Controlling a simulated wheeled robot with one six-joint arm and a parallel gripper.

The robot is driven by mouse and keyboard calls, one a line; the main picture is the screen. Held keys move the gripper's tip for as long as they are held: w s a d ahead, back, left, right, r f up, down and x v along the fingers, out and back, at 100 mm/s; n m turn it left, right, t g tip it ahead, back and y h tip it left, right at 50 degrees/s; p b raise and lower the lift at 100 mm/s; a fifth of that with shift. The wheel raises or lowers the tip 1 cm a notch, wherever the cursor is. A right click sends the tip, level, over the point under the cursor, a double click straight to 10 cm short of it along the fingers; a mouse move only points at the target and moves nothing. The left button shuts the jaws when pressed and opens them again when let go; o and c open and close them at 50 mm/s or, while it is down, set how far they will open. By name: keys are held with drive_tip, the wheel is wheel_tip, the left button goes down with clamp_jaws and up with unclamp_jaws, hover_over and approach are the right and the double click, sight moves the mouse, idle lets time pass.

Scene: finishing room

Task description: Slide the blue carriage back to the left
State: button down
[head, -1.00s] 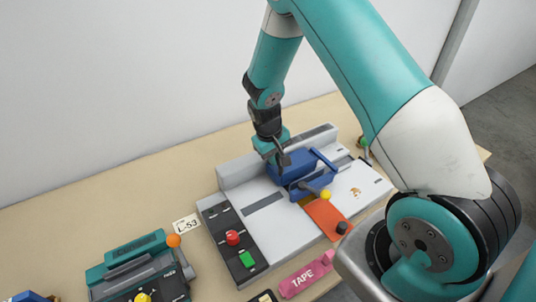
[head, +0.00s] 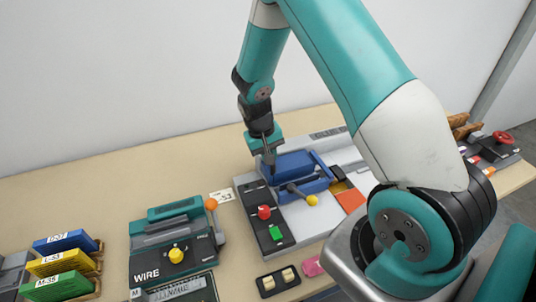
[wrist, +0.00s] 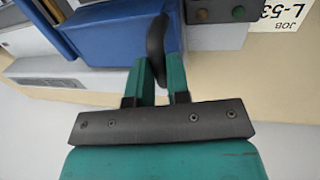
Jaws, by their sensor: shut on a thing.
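The blue carriage (head: 300,164) sits on the light grey bed of the machine (head: 312,218), at its left end close to the dark control panel (head: 254,203). A lever with a yellow knob (head: 311,200) sticks out of its front. My gripper (head: 269,168) is at the carriage's left end, shut on a dark handle there. In the wrist view the green fingers (wrist: 162,70) close around this dark handle (wrist: 156,45), with the blue carriage (wrist: 110,35) beside it at upper left. The exact grip is partly hidden.
The panel has a red knob (head: 264,212) and a green button (head: 276,233). A teal wire machine (head: 170,240) with an orange knob (head: 211,204) stands to the left. An orange patch (head: 350,200) shows on the bed at right. Bare bench lies behind.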

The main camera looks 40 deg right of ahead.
drive_tip(key=shift+w+a, duration=0.1)
drive_tip(key=shift+a, duration=0.15)
drive_tip(key=c, duration=1.1)
unclamp_jaws()
drive_tip(key=shift+a, duration=0.15)
wheel_tip(320, 180, up, 17)
drive_tip(key=a+b, duration=0.3)
drive_tip(key=shift+w, duration=0.4)
drive_tip(key=s+a+r+n+y, duration=0.2)
drive_tip(key=s+a+n, duration=0.3)
drive_tip(key=s+a, duration=0.4)
drive_tip(key=s+a+r+n+y, duration=0.3)
drive_tip(key=s+a, duration=0.6)
drive_tip(key=s, duration=0.6)
drive_tip(key=n+y, duration=0.1)
drive_tip(key=n, duration=0.1)
drive_tip(key=shift+a+r+n+t+b, duration=0.25)
drive_tip(key=shift+a+n+t+b, duration=0.05)
